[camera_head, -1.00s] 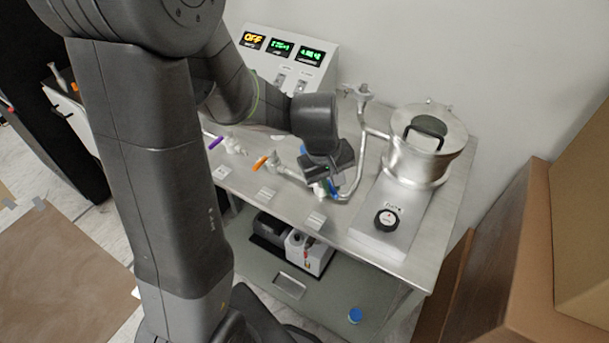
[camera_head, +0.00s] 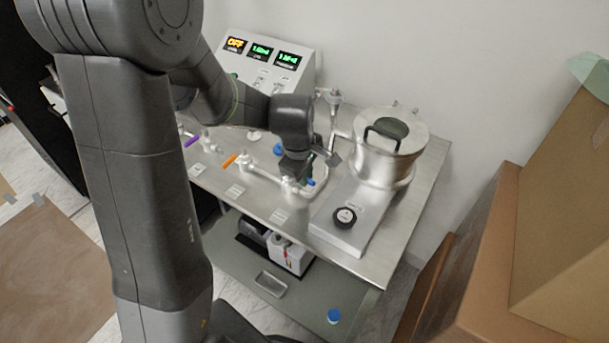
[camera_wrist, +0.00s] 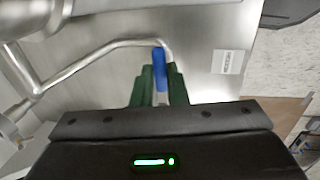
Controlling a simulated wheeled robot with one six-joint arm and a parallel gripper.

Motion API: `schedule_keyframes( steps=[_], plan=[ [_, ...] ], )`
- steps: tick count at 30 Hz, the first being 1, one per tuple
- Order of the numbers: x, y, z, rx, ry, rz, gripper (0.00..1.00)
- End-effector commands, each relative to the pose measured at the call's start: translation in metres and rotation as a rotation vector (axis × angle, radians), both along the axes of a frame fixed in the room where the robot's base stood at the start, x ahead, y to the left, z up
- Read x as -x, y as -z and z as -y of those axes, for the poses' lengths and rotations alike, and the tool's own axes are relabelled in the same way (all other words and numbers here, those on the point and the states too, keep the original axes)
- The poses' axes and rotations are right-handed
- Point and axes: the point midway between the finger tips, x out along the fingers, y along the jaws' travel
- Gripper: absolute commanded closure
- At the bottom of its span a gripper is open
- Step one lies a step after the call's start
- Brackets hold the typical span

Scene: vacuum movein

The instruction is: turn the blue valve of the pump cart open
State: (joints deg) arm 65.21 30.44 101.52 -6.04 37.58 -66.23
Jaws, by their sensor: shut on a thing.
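The blue valve handle (camera_wrist: 159,68) lies between the green fingertips of my gripper (camera_wrist: 159,88) in the wrist view, lengthwise with the fingers. My gripper is shut on it. In the head view, my gripper (camera_head: 297,176) is down at the pipe on the pump cart (camera_head: 262,208), and a bit of the blue handle (camera_head: 310,182) shows beside it. The rest of the valve is mostly hidden by the gripper. A metal pipe (camera_wrist: 85,62) runs from the valve to the left in the wrist view.
An orange handle (camera_head: 230,160) and a purple handle (camera_head: 192,141) stand along the pipe to the left. Another blue piece (camera_head: 278,149) shows behind my gripper. A lidded metal chamber (camera_head: 385,160) and a black knob (camera_head: 345,217) are to the right. Cardboard boxes (camera_head: 470,265) stand further right.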

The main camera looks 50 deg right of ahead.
Motion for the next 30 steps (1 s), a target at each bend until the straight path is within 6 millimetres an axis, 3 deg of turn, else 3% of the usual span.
schedule_keyframes(
  steps=[14,15,18,30],
  plan=[
    [-0.001,-0.0015,0.0025,0.005,-0.017,0.001,1.0],
    [-0.001,-0.0015,0.0025,0.005,-0.017,0.001,0.85],
    [-0.001,-0.0014,0.0022,0.004,-0.017,0.001,0.65],
    [-0.0006,-0.006,0.0006,0.003,-0.015,0.0,0.65]
  ],
)
